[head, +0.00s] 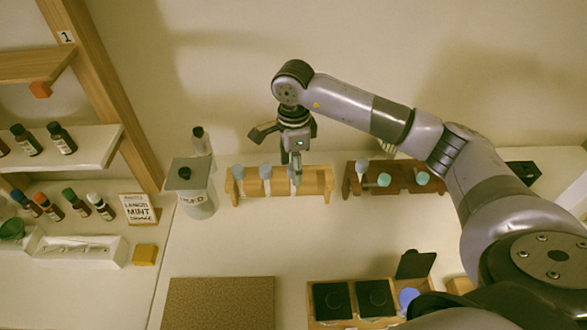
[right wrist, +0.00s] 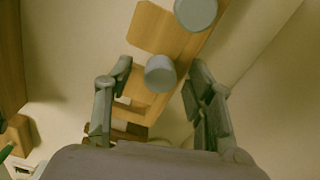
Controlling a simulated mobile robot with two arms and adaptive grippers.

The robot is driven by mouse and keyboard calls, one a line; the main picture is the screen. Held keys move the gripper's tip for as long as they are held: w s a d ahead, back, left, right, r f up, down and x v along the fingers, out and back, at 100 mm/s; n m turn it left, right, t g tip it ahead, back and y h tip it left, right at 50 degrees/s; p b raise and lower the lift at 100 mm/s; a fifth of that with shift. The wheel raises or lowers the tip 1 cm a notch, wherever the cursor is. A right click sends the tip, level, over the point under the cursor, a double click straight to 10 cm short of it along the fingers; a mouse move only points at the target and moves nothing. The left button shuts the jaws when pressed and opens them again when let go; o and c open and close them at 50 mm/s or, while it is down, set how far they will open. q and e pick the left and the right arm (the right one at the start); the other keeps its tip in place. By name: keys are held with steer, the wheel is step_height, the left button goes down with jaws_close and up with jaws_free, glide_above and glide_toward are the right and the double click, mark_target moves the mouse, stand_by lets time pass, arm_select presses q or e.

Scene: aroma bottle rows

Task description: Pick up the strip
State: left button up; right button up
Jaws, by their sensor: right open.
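No strip shows clearly; thin pale pieces lie in a white tray (head: 80,252) at the left, too small to tell. My right gripper (head: 293,170) points down over the right end of a light wooden rack (head: 315,182) that holds vials with grey-blue caps. In the right wrist view the right gripper (right wrist: 157,92) is open, with a finger on either side of one grey cap (right wrist: 160,73). I cannot tell whether the fingers touch it. A second grey cap (right wrist: 196,12) is farther up. My left gripper is not in view.
A dark wooden rack (head: 400,184) with capped vials stands right of the light one. A lidded jar (head: 190,190) stands at its left. A brown mat (head: 220,303) and a wooden box with dark compartments (head: 342,318) lie in front. Shelves with bottles (head: 60,140) are at the left.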

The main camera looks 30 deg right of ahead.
steer(key=c, duration=1)
steer(key=shift+c, duration=0.2)
steer(key=shift+r, duration=0.1)
steer(key=shift+r, duration=0.5)
step_height(320, 180, up, 8)
steer(key=b, duration=0.2)
steer(key=shift+f+b, duration=0.25)
steer(key=shift+b, duration=0.15)
step_height(320, 180, up, 11)
steer(key=shift+r, duration=0.15)
